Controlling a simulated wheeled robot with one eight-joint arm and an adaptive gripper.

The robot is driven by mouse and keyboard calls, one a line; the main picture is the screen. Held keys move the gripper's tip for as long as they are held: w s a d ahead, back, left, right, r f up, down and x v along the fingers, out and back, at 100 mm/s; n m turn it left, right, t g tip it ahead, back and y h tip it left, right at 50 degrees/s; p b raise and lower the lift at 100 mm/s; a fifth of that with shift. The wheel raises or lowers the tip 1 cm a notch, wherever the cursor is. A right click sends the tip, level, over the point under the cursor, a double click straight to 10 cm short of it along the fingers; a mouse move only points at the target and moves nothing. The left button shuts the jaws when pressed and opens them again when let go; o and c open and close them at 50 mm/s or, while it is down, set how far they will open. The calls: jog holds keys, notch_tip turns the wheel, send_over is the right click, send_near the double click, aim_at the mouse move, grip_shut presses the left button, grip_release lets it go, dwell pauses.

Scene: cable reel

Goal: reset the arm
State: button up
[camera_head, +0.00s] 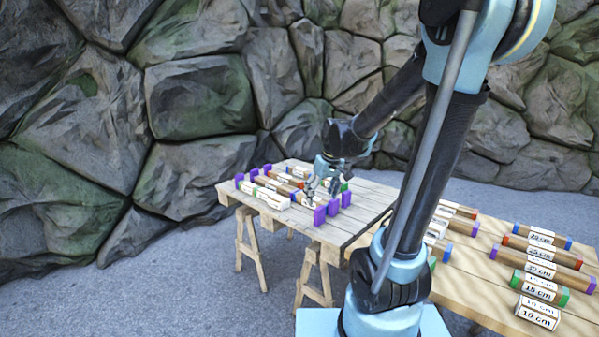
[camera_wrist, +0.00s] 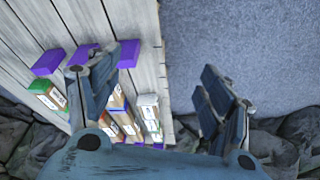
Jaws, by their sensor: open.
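My gripper (camera_head: 323,178) is above the far wooden trestle table (camera_head: 357,210) in the head view, over the near right part of a group of labelled blocks. In the wrist view its two fingers (camera_wrist: 165,92) are spread wide apart with nothing between them. The left finger overlaps the tabletop and some blocks, and the right finger is over the grey ground. My arm reaches out from the right side of the head view and hides part of the table.
Labelled blocks (camera_head: 262,193) and purple blocks (camera_head: 320,215) lie on the far table. A nearer table (camera_head: 480,285) on the right holds several labelled bars with coloured ends (camera_head: 540,270). A rock wall (camera_head: 200,95) stands behind. The ground (camera_head: 170,280) at left is clear.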

jog(key=s+d+f+m, duration=0.1)
jog(key=s+d, duration=0.2)
jog(key=s, duration=0.4)
jog(key=s+d+f+m+h, duration=0.1)
jog(key=s+d, duration=0.3)
jog(key=s, duration=0.4)
jog(key=s+d+f+m, duration=0.3)
jog(key=s+d, duration=0.1)
jog(key=s, duration=0.3)
jog(key=shift+s+d+f+g+h, duration=0.2)
jog(key=shift+s+g+h, duration=0.1)
jog(key=shift+h, duration=0.1)
jog(key=shift+w+f, duration=0.2)
jog(key=shift+w, duration=0.25)
